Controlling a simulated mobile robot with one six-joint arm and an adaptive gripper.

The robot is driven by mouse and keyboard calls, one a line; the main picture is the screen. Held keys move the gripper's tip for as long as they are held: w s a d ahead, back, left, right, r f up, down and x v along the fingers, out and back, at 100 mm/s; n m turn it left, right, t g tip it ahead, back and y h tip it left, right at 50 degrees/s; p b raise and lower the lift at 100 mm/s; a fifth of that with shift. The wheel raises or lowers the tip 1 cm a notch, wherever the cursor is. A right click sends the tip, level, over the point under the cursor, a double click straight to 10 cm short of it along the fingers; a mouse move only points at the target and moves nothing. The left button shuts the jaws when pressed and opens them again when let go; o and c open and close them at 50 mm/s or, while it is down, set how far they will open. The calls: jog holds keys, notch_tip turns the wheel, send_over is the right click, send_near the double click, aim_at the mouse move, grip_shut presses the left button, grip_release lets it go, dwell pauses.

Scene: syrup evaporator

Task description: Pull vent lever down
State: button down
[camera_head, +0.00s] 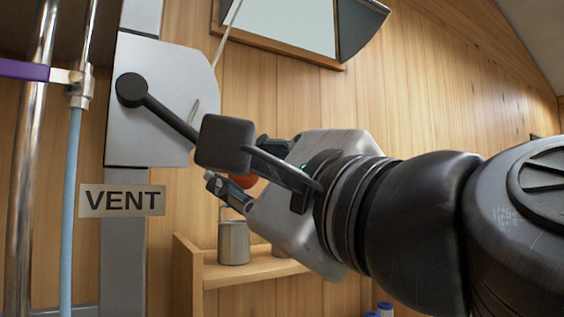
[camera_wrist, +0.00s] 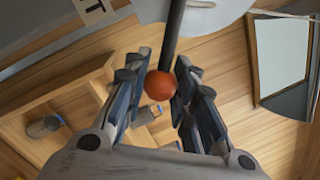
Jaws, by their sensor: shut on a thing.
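The vent lever is a black rod (camera_head: 168,118) on a round black pivot, mounted on a grey metal plate (camera_head: 180,70). It slopes down to the right and ends in an orange-red ball knob (camera_head: 243,181), partly hidden by my gripper. In the wrist view the rod (camera_wrist: 174,35) runs down to the knob (camera_wrist: 159,85). My gripper (camera_wrist: 161,76) is shut on the lever at its knob end, with fingers on both sides. In the head view my gripper (camera_head: 243,165) reaches in from the right, and its near parts cover the contact. A VENT sign (camera_head: 122,200) hangs below the plate.
A wooden shelf (camera_head: 255,272) with a metal can (camera_head: 233,243) stands below my gripper. A chrome pipe (camera_head: 30,150), a blue tube (camera_head: 72,210) and a purple-handled valve (camera_head: 25,70) are at left. A framed window or hatch (camera_head: 285,25) is above.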

jog(key=shift+f, duration=0.15)
dwell(0.3)
jog(key=c, duration=1.3)
grip_release()
jog(key=shift+s, duration=0.1)
jog(key=v, duration=0.5)
jog(key=shift+s+d, duration=0.25)
jog(key=shift+d, duration=0.1)
jog(key=shift+v, duration=0.9)
jog(key=shift+a, duration=0.15)
